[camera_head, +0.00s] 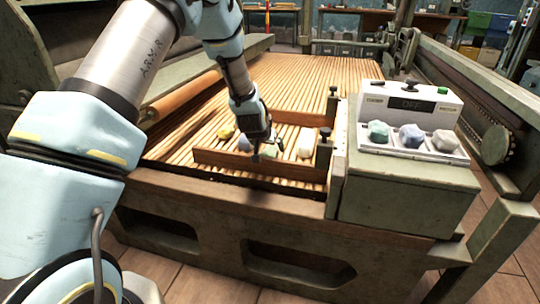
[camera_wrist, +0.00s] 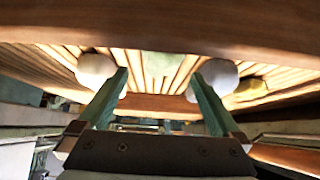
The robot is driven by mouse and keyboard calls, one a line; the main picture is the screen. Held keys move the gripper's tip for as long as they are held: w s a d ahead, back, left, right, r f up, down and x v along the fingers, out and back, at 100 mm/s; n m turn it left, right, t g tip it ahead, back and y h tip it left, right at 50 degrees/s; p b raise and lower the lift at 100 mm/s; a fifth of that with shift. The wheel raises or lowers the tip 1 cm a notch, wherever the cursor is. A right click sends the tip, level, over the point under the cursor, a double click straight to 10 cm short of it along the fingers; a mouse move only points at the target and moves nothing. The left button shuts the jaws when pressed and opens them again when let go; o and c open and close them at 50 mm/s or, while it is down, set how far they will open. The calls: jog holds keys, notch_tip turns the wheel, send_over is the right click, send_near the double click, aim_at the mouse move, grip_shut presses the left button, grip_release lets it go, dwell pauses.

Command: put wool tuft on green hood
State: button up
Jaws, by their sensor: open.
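Several wool tufts lie on the slatted apron: a yellow one (camera_head: 226,131), a bluish one (camera_head: 244,143), a pale green one (camera_head: 269,152) and a white one (camera_head: 305,146). My gripper (camera_head: 267,148) points down among them, open, with its fingers around or just above the green tuft. In the wrist view, the open fingers (camera_wrist: 160,78) have the pale green tuft (camera_wrist: 160,64) between and beyond them, with pale tufts on either side. I cannot tell whether they touch it. The green hood appears to be the green metal box (camera_head: 400,205) at right.
A white device (camera_head: 408,98) reading OFF stands on the box, with green, blue and grey tufts in its front tray. Wooden boards (camera_head: 258,165) border the tufts in front and behind. A dark post (camera_head: 323,150) stands right of the white tuft.

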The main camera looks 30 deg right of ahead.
aim_at(269, 149)
jog(key=x, duration=0.4)
jog(key=shift+a, duration=0.2)
jog(key=shift+w+d+f, duration=0.3)
jog(key=shift+f, duration=0.1)
jog(key=shift+c, duration=0.2)
